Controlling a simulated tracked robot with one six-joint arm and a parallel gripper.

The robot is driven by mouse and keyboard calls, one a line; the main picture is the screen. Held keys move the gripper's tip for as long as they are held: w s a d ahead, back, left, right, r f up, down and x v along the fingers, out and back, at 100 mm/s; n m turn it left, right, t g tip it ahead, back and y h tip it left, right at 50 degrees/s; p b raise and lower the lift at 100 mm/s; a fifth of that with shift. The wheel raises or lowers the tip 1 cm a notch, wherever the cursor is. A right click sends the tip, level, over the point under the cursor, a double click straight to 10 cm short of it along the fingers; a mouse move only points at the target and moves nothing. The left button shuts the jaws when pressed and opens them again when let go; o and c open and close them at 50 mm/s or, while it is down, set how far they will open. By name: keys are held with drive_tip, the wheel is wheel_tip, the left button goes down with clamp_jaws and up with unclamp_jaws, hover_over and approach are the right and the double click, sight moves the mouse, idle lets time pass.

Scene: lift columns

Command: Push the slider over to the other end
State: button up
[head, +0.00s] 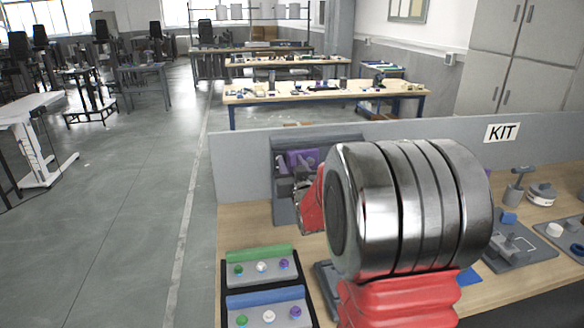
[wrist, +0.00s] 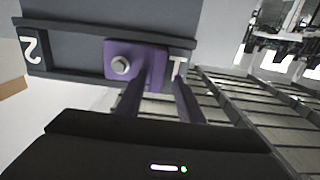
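The purple slider (wrist: 112,54) sits on a dark grey rail (wrist: 75,72) in the wrist view, with a round pale knob (wrist: 120,65) on its face. It is at the end marked 1, and the other end is marked 2. In the head view the slider (head: 298,160) shows on a grey upright unit (head: 284,212), partly behind my arm. My gripper (wrist: 162,82) has its two fingers apart, over the slider's right edge near the 1 mark. I cannot tell whether they touch it. My arm covers much of the gripper in the head view.
A panel with green (head: 258,256) and blue (head: 264,299) strips and coloured knobs lies at the front left of the bench. Grey fixtures (head: 513,249) stand to the right, before a low partition (head: 241,163) with a KIT sign. The rail's stretch toward 2 looks clear.

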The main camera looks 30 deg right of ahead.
drive_tip(key=shift+s, duration=0.15)
drive_tip(key=v, duration=1.3)
drive_tip(key=shift+s+a, duration=0.15)
drive_tip(key=shift+s, duration=0.1)
idle(0.5)
drive_tip(key=s+a+f+g+y, duration=0.25)
drive_tip(key=s+f+g, duration=0.6)
drive_tip(key=f, duration=0.55)
drive_tip(key=s+a+r+n+g+y, duration=0.1)
drive_tip(key=s+a+r+n, duration=0.1)
drive_tip(key=s+a+r, duration=0.2)
drive_tip(key=s+a+r+n+g+y, duration=0.1)
drive_tip(key=s+a+r+g+y, duration=0.1)
drive_tip(key=s+a, duration=0.8)
drive_tip(key=a+r, duration=0.1)
drive_tip(key=a, duration=0.4)
drive_tip(key=shift+s+a+r+n, duration=0.2)
drive_tip(key=shift+s+r+n, duration=0.05)
drive_tip(key=shift+r+n, duration=0.15)
